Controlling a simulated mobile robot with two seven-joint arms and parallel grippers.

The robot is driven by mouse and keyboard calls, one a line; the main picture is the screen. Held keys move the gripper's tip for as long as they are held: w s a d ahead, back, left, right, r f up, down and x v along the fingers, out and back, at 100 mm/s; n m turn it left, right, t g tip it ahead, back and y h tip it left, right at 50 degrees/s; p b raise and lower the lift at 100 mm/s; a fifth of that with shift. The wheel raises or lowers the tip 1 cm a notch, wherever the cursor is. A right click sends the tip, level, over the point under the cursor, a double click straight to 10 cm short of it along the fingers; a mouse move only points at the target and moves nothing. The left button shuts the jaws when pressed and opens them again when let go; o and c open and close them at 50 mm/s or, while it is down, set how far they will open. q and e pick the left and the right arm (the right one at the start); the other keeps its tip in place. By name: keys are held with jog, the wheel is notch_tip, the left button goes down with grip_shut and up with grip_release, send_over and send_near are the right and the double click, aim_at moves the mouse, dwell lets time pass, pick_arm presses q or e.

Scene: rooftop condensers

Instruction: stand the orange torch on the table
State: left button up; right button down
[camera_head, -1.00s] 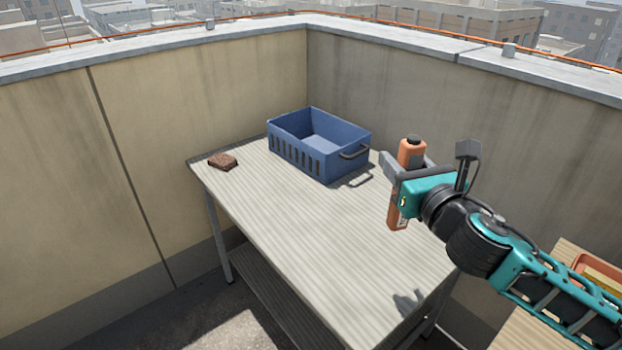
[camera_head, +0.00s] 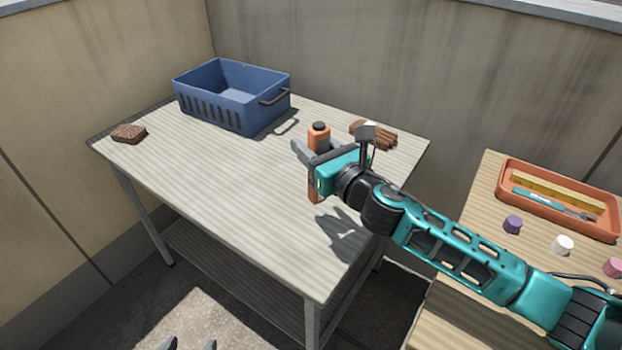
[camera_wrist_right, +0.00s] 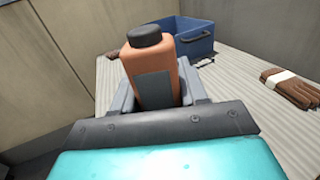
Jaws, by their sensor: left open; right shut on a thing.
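The orange torch (camera_head: 319,140), with a black cap, is upright in my right gripper (camera_head: 316,158), whose fingers close around its body. The torch is over the right part of the grey table (camera_head: 230,200). Its lower end shows below the gripper; whether it touches the tabletop I cannot tell. In the right wrist view the torch (camera_wrist_right: 152,75) stands between the fingers, cap up, with a dark panel facing the camera. My left gripper (camera_head: 190,345) shows only its fingertips, apart and empty, at the bottom edge, in front of the table.
A blue crate (camera_head: 215,108) stands at the table's back, and a brown sponge (camera_head: 129,134) lies at the left corner. Brown gloves (camera_head: 382,138) lie behind the torch. A second table at right holds an orange tray (camera_head: 510,182) and small caps. The table's middle is clear.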

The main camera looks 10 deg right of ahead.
notch_tip(320, 180, down, 6)
jog(key=b, duration=0.3)
jog(key=shift+f, duration=0.25)
jog(key=c, duration=0.9)
grip_release()
jog(key=o, duration=0.3)
pick_arm(q)
jog(key=shift+w+d+f, duration=0.45)
jog(key=shift+d+f, duration=0.1)
jog(key=shift+f, duration=0.05)
pick_arm(e)
jog(key=shift+r, duration=0.1)
jog(key=v, duration=1.2)
jog(key=shift+r, duration=0.15)
